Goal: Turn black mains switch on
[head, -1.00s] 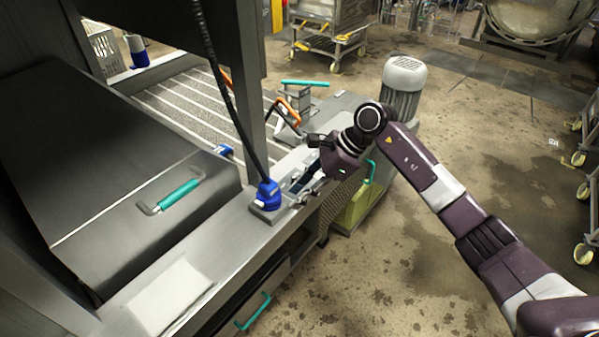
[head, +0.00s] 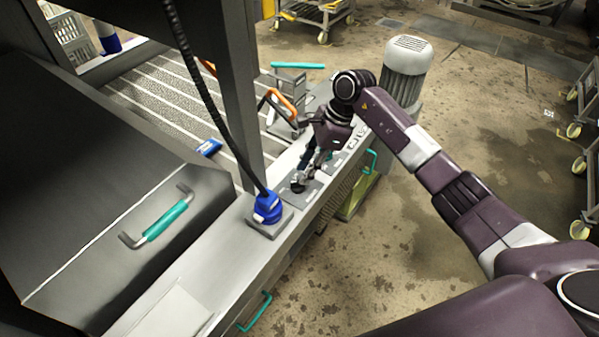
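A small dark shape that looks like the black mains switch (head: 297,187) sits on a grey plate (head: 290,200) on the steel ledge, just behind the blue plug. My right gripper (head: 303,178) points down over this plate, its fingertips at or very near the dark shape. I cannot tell whether they touch it, and the fingers partly hide it. The finger gap is too small to read. My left gripper is out of view.
A blue plug (head: 267,206) with a thick black cable (head: 205,90) stands on the ledge near the gripper. A steel post (head: 235,90) and orange handle (head: 282,102) rise behind. A grey motor (head: 405,70) stands to the right.

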